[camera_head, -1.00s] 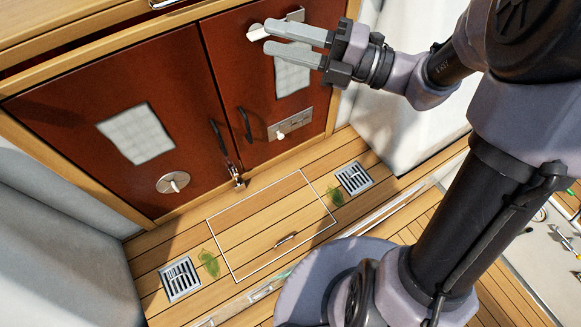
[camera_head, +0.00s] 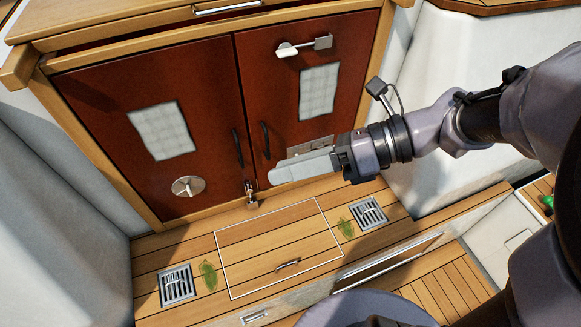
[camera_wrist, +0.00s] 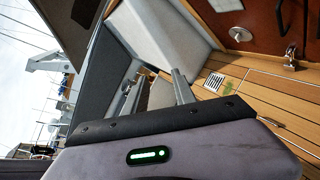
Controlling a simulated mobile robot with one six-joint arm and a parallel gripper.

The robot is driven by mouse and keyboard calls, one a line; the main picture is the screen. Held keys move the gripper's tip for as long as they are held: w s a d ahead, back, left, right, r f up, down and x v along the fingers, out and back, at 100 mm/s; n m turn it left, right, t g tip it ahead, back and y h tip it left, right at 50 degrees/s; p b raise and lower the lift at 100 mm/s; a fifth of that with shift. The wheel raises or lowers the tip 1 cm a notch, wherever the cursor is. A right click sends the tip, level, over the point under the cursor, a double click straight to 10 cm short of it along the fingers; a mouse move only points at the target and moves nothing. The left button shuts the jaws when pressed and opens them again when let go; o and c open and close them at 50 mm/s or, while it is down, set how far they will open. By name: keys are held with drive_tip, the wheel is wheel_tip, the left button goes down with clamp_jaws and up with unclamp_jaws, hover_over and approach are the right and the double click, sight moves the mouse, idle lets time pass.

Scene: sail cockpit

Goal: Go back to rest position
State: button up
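My gripper (camera_head: 275,173) is open and empty in the head view, in front of the lower part of the right red-brown cabinet door (camera_head: 300,80). Its pale fingers point left, and one nearly covers the other. In the wrist view the two fingers (camera_wrist: 155,80) stand apart with nothing between them. From the head view I cannot tell how far the fingers are from the door.
The double cabinet doors look closed, with a latch (camera_head: 305,46) at the top right and a small padlock-like fitting (camera_head: 250,195) at the bottom middle. A floor hatch (camera_head: 280,240) lies below, between two drain grates. White seat walls flank both sides.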

drive_tip(key=shift+s+a+f+n, duration=0.1)
drive_tip(key=shift+s+f+n, duration=0.15)
drive_tip(key=shift+s+n, duration=0.15)
drive_tip(key=shift+w, duration=0.1)
drive_tip(key=s+d+f+n+h+b, duration=0.2)
drive_tip(key=s+f+n+h+b, duration=0.35)
drive_tip(key=f+n, duration=0.4)
drive_tip(key=w+d+n+t+h+b, duration=0.1)
drive_tip(key=d+n+t+h, duration=0.4)
drive_tip(key=n, duration=0.6)
drive_tip(key=shift+d+f+n+t+h+b, duration=0.2)
drive_tip(key=shift+d+n+t+h+b, duration=0.15)
drive_tip(key=shift+d+h+b, duration=0.3)
drive_tip(key=shift+w+a, duration=0.1)
drive_tip(key=shift+a, duration=0.05)
